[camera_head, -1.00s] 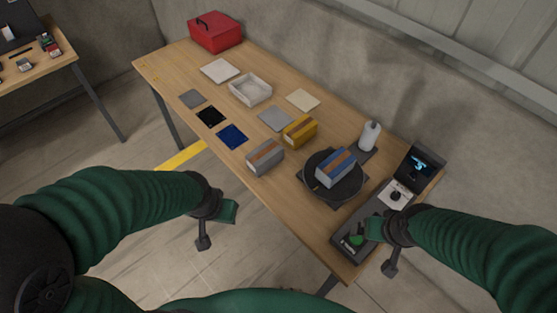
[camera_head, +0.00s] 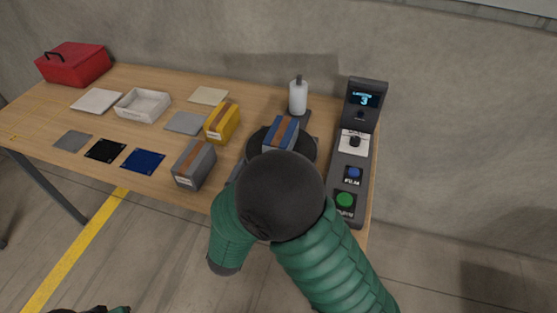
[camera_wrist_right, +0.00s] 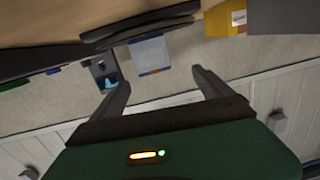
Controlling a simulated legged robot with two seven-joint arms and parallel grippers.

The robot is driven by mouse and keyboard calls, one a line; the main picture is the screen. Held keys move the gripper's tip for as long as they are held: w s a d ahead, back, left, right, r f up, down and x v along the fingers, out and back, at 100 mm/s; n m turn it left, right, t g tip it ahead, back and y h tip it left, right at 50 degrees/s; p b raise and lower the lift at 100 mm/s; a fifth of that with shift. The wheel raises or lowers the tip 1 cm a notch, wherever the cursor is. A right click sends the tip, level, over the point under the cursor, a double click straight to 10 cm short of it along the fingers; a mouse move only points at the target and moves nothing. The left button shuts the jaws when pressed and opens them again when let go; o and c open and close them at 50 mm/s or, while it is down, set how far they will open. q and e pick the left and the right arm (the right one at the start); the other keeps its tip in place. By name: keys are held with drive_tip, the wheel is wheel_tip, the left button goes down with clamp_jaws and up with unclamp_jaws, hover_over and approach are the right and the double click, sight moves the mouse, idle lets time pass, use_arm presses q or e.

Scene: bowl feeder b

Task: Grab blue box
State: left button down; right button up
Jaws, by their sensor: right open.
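The blue box (camera_head: 283,133) has a brown strip and sits on the round black turntable (camera_head: 308,147), behind my right arm in the head view. My arm hides the front of the turntable. In the right wrist view, where the scene appears upside down, the blue box (camera_wrist_right: 150,54) is beyond the fingertips and between their directions. My right gripper (camera_wrist_right: 160,78) is open and empty, and no finger visibly touches the box. In the head view my right arm hides this gripper. My left gripper is out of view; only a sliver of an arm shows at the bottom left.
A grey box (camera_head: 195,165) and a yellow box (camera_head: 222,122) stand left of the turntable. A white bottle (camera_head: 298,98) stands behind it. A control console (camera_head: 350,160) with a screen and buttons is to the right. Flat pads, a white tray (camera_head: 142,106) and a red case (camera_head: 74,64) lie farther left.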

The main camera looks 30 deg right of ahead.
drive_tip(key=shift+s+a+f+h, duration=0.1)
drive_tip(key=shift+s+f+h, duration=0.2)
drive_tip(key=shift+s+h, duration=0.3)
approach(281, 130)
drive_tip(key=shift+m, duration=0.4)
drive_tip(key=x, duration=0.5)
drive_tip(key=shift+s+d+f+b, duration=0.35)
drive_tip(key=shift+s+b, duration=0.05)
drive_tip(key=shift+h, duration=0.3)
drive_tip(key=w+d, duration=0.1)
drive_tip(key=w, duration=0.1)
drive_tip(key=w+d+b, duration=0.1)
drive_tip(key=shift+w+d+r, duration=0.15)
drive_tip(key=shift+w+d, duration=0.05)
drive_tip(key=shift+w, duration=0.15)
drive_tip(key=shift+w+d, duration=0.2)
drive_tip(key=shift+d, duration=0.25)
drive_tip(key=shift+a, duration=0.15)
drive_tip(key=c, duration=0.9)
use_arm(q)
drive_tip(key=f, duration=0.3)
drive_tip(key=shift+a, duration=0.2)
use_arm(e)
clamp_jaws()
